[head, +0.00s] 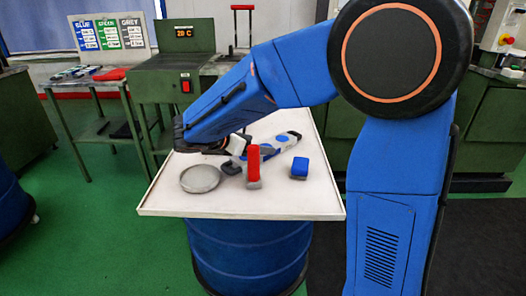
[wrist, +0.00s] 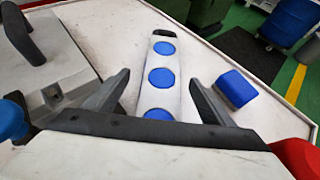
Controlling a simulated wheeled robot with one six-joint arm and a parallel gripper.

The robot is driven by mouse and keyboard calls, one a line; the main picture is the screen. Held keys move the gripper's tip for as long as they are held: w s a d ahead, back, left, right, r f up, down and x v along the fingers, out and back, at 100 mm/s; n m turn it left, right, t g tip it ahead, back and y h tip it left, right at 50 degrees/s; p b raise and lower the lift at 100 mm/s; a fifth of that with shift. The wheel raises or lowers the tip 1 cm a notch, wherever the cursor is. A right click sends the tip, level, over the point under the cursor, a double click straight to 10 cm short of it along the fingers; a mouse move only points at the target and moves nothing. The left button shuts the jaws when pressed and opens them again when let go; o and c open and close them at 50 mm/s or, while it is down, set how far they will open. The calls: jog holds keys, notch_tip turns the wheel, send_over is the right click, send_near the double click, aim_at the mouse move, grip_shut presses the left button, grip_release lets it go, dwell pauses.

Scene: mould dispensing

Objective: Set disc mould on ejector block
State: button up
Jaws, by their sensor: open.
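A long pale mould with round blue discs (wrist: 161,78) lies on the white table; I take it to be the disc mould. It also shows in the head view (head: 285,139), slanting away behind my gripper. My gripper (wrist: 158,77) is open, with its dark fingers on either side of the mould in the wrist view. I cannot tell their height above the table or whether they touch it. No object is clearly identifiable as the ejector block. A small blue-topped block (head: 299,167) stands right of the mould and also shows in the wrist view (wrist: 236,88).
A round grey dish (head: 200,179) lies at the table's front left. A green machine (head: 172,83) reading 20 C stands behind.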

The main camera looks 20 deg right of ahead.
jog(key=x, duration=0.5)
jog(key=shift+s+f, duration=0.15)
jog(key=shift+s, duration=0.1)
grip_shut()
